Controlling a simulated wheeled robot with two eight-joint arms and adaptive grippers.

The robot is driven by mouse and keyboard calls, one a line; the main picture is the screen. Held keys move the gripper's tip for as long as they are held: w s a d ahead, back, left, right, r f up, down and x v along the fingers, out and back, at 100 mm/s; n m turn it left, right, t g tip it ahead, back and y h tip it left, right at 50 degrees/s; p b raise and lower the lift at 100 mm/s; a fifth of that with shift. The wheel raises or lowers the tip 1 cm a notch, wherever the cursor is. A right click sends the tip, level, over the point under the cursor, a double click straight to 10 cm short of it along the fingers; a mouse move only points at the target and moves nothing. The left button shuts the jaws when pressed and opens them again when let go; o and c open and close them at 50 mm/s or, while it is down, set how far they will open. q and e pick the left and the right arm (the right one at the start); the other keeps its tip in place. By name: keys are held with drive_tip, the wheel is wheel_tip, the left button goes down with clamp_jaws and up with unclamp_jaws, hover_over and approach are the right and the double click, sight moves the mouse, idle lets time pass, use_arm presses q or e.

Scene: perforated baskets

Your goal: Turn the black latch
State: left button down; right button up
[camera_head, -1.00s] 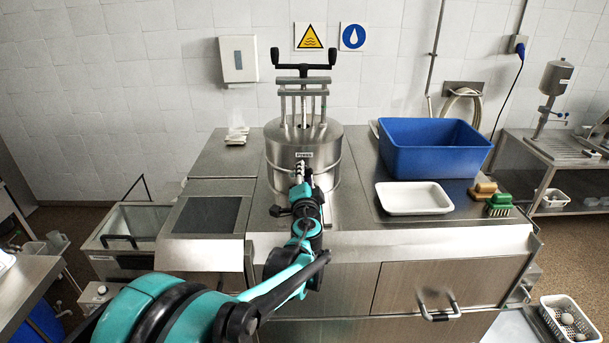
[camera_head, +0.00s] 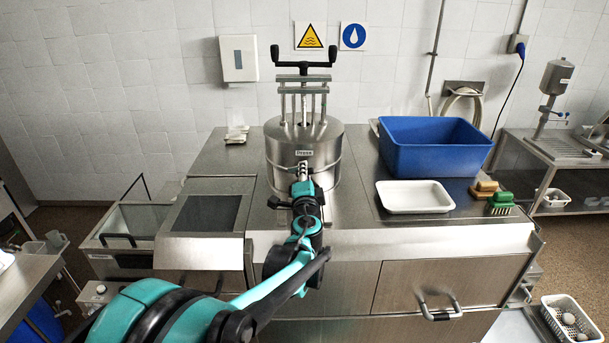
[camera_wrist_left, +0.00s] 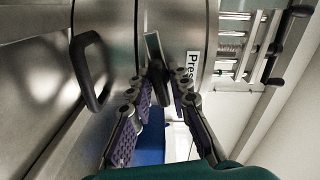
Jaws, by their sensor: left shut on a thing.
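The steel press (camera_head: 303,150) stands upright on the worktop, with a black crank handle on top. The black latch (camera_wrist_left: 159,84) is on the front of the press, beside the "Press" label (camera_wrist_left: 191,66) in the left wrist view. My left gripper (camera_head: 303,172) is at the front of the press, just below the label. In the left wrist view its purple-padded fingers (camera_wrist_left: 168,90) are closed around the latch. In the head view the fingers and arm hide the latch. My right gripper is not in view.
A black loop handle (camera_wrist_left: 92,72) is close to the fingers in the left wrist view. A blue tub (camera_head: 432,148) and white tray (camera_head: 413,197) stand right of the press. Brushes (camera_head: 498,204) lie beyond the tray. The worktop left of the press is mostly clear.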

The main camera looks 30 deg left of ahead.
use_arm(q)
drive_tip(key=shift+m, duration=1.2)
drive_tip(key=shift+b, duration=0.3)
drive_tip(key=c, duration=1.6)
unclamp_jaws()
drive_tip(key=shift+o, duration=0.2)
drive_tip(key=v, duration=1.2)
drive_tip(key=shift+f, duration=0.1)
